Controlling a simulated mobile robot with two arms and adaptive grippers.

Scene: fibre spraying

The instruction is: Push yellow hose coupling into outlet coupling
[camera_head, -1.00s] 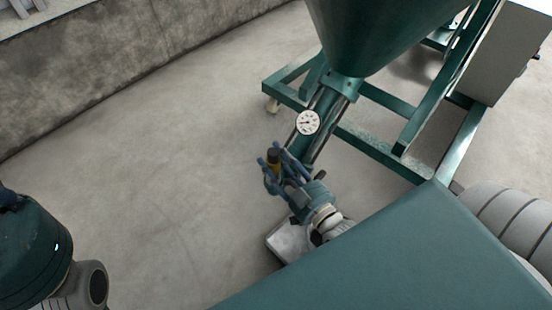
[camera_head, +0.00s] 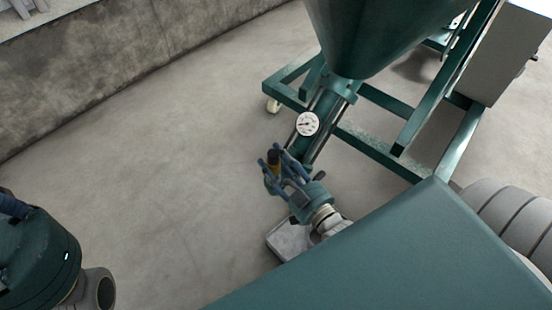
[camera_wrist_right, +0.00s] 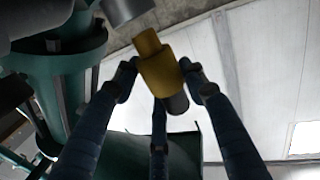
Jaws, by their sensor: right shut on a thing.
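My right gripper (camera_head: 275,163) is shut on the yellow hose coupling (camera_head: 274,170), beside the lower end of the machine's pipe. In the right wrist view the yellow coupling (camera_wrist_right: 159,70) sits between the blue fingers of the right gripper (camera_wrist_right: 161,76), its narrower end pointing up and left. A dark grey stub, perhaps the hose, shows below it. A grey cylinder (camera_wrist_right: 126,8), probably the outlet coupling, is at the top edge, close to the narrow end. A small gap shows between them in the picture. In the head view I cannot make out the outlet coupling. My left gripper is not in view.
A green hopper (camera_head: 385,35) stands on a green frame (camera_head: 375,147) with a castor. A pressure gauge (camera_head: 307,124) sits on the pipe beside my gripper. A concrete wall (camera_head: 110,55) runs along the upper left. The floor (camera_head: 160,180) left of the machine is clear.

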